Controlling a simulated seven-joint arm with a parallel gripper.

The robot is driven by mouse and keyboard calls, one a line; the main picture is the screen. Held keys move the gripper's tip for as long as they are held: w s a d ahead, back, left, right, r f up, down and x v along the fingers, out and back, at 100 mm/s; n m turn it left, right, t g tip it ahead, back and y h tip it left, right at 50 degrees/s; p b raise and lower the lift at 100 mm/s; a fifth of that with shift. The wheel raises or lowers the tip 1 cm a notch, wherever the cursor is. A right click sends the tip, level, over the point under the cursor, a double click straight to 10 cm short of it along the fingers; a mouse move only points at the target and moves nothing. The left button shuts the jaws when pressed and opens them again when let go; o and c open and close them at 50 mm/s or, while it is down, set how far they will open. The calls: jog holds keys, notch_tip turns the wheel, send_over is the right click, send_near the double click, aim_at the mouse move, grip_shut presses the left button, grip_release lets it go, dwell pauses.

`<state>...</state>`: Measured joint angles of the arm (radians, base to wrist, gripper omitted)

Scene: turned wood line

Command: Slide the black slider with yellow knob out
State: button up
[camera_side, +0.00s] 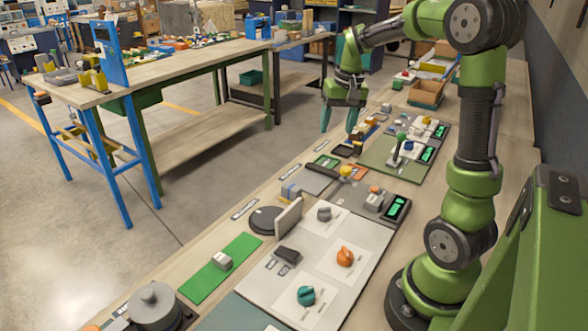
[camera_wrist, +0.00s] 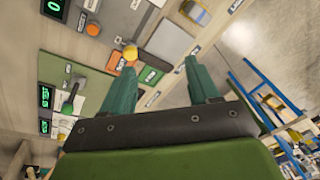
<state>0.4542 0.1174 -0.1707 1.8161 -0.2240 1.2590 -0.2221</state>
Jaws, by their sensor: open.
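The yellow knob (camera_side: 346,171) shows in the side view at the right end of a dark bar-like slider (camera_side: 322,170), beside a grey panel. In the wrist view the yellow knob (camera_wrist: 130,53) is near the upper middle, next to an orange square and the grey panel (camera_wrist: 170,42). How far the slider is in or out is hard to tell. My gripper (camera_side: 338,122) hangs above the bench, farther back than the knob and apart from it. In the wrist view its two teal fingers (camera_wrist: 158,70) are spread with nothing between them.
A green board with a green-topped lever (camera_side: 400,138) stands right of the gripper. A white panel with an orange knob (camera_side: 345,256) and a teal knob (camera_side: 306,295) lies in front. A black disc (camera_side: 265,220) is at left. Open floor lies beyond the bench edge.

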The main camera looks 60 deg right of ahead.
jog(key=g, duration=0.2)
send_over(346, 168)
jog(key=f, duration=0.1)
jog(key=r, duration=0.1)
notch_tip(346, 168, down, 16)
jog(key=shift+f, duration=0.25)
jog(key=shift+c, duration=0.3)
grip_shut()
